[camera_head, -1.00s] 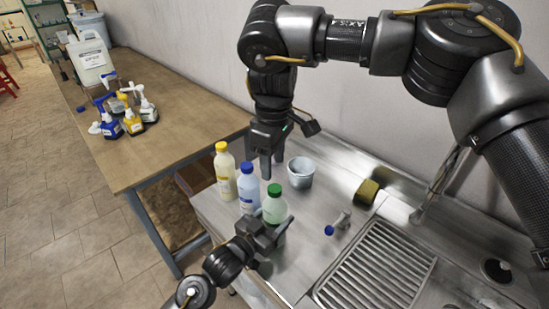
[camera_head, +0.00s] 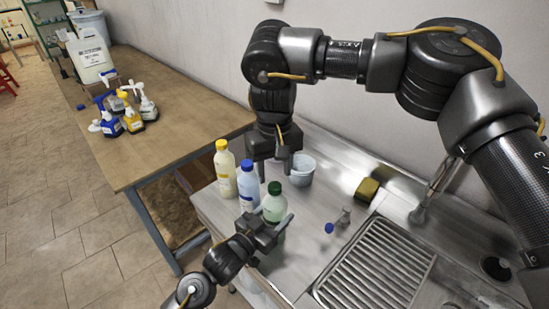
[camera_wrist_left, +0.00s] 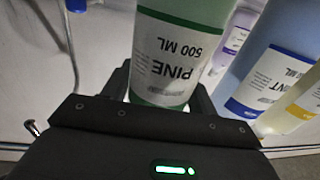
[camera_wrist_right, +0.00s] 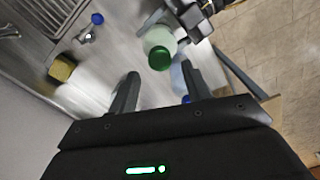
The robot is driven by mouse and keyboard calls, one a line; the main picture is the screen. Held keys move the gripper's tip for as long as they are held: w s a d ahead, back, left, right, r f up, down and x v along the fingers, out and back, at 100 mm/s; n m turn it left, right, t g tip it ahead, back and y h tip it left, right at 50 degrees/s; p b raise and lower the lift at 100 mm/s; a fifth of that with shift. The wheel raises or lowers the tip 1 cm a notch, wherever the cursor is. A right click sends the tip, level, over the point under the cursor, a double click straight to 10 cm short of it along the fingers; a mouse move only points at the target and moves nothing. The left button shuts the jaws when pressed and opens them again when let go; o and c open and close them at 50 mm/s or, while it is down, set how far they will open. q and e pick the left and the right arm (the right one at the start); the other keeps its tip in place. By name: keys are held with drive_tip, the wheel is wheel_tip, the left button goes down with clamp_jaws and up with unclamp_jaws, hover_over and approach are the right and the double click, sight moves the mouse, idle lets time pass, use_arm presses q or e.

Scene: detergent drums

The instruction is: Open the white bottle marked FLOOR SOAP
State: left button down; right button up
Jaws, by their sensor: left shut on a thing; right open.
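No label reading FLOOR SOAP can be made out. My left gripper (camera_head: 268,222) is shut on a translucent green bottle (camera_head: 273,212) with a green cap, upright at the counter's front edge. Its label reads PINE 500 ML in the left wrist view (camera_wrist_left: 180,60). My right gripper (camera_head: 272,158) is open and empty, above and behind the bottles. In the right wrist view the green cap (camera_wrist_right: 159,58) lies beyond its fingers. A blue bottle (camera_head: 248,187) and a cream bottle (camera_head: 226,175) with a yellow cap stand to the left. A purple-labelled bottle (camera_wrist_left: 236,40) shows partly in the left wrist view.
A grey bucket (camera_head: 303,170) stands behind the bottles. A small blue-ended item (camera_head: 338,222) and a yellow sponge (camera_head: 367,190) lie near the drainer (camera_head: 375,265). The wooden table (camera_head: 190,120) holds several spray bottles and a white canister (camera_head: 91,60) with an unreadable label.

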sight(275, 185)
drive_tip(key=shift+f, duration=2.15)
